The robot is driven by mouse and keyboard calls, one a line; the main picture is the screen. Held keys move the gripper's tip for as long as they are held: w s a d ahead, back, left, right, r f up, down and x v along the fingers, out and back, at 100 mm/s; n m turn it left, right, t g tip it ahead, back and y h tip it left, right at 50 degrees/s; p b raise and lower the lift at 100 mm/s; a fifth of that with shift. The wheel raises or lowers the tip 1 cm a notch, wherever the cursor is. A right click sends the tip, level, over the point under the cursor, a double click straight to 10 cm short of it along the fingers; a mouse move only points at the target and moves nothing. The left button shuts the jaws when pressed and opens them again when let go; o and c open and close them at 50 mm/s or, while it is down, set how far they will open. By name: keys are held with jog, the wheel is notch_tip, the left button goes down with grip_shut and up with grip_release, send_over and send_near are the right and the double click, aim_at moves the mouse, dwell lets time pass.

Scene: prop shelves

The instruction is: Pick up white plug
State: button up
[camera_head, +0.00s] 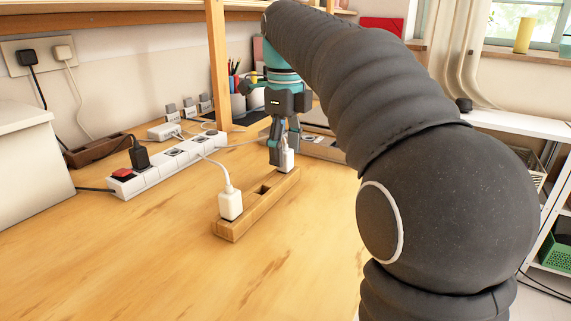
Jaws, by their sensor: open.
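A white plug (288,160) stands at the far end of a slotted wooden block (240,228) on the table. My gripper (281,154) points down at that end, open, with its fingers beside the plug and partly covering it. I cannot tell whether the fingers touch it. A second white plug (230,205), with a white cable, stands upright at the near end of the same block, clear of my gripper.
A white power strip (158,174) with a black plug (139,156) and a red switch lies left of the block. A wooden shelf post (218,65) rises behind it, near pens in a holder. The table front is clear.

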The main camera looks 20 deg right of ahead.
notch_tip(320, 180, down, 2)
jog(key=shift+f, duration=0.1)
grip_shut()
jog(key=shift+r, duration=0.2)
